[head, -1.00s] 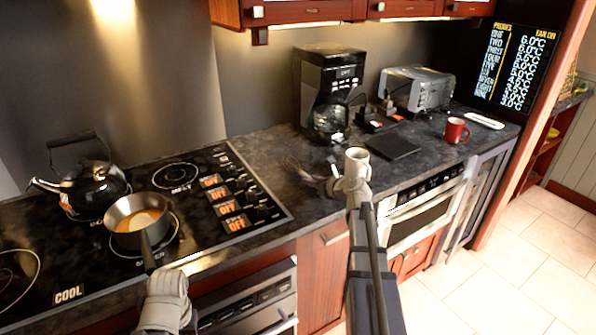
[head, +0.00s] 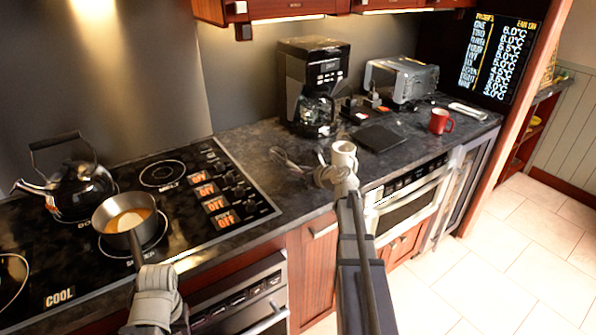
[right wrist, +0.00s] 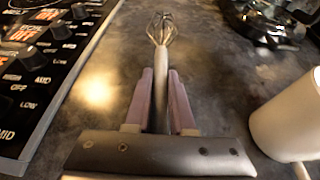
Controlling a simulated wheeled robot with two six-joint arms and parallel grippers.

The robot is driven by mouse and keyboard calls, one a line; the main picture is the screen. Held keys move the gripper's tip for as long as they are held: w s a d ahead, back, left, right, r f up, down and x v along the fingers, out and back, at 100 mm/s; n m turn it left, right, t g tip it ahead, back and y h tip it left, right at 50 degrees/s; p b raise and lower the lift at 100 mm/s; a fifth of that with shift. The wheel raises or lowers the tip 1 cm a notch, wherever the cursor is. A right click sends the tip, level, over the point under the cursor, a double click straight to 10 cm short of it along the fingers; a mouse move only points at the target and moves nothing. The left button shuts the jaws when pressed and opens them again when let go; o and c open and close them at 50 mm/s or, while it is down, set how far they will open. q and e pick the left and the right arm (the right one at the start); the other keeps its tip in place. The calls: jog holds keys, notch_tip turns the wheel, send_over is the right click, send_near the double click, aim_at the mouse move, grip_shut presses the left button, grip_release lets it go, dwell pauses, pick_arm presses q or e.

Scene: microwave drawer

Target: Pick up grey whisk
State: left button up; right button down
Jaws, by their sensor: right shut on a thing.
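The grey whisk (right wrist: 163,75) lies between the two fingers of my right gripper (right wrist: 161,85) in the right wrist view, its wire head pointing away from me. The gripper is shut on its handle. In the head view the whisk (head: 288,157) shows as thin wires over the dark counter, left of my right gripper (head: 322,174). I cannot tell whether it touches the counter. My left gripper (head: 153,285) is at the lower left, by the end of the saucepan handle; its fingers are hidden.
A white cylindrical cup (right wrist: 282,118) stands close to the right of my right gripper. The stove (head: 190,195) with a saucepan (head: 118,232) and a kettle (head: 75,190) is left. A coffee maker (head: 312,75), dark board (head: 378,138) and red mug (head: 439,121) are further back.

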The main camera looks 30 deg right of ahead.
notch_tip(320, 180, up, 3)
jog(key=shift+f+p, duration=0.2)
jog(key=shift+p, duration=0.75)
jog(key=s+d, duration=0.2)
jog(key=s, duration=1.6)
jog(key=shift+d+f+b, duration=0.15)
jog(key=shift+f+b, duration=0.15)
jog(key=shift+w, duration=0.1)
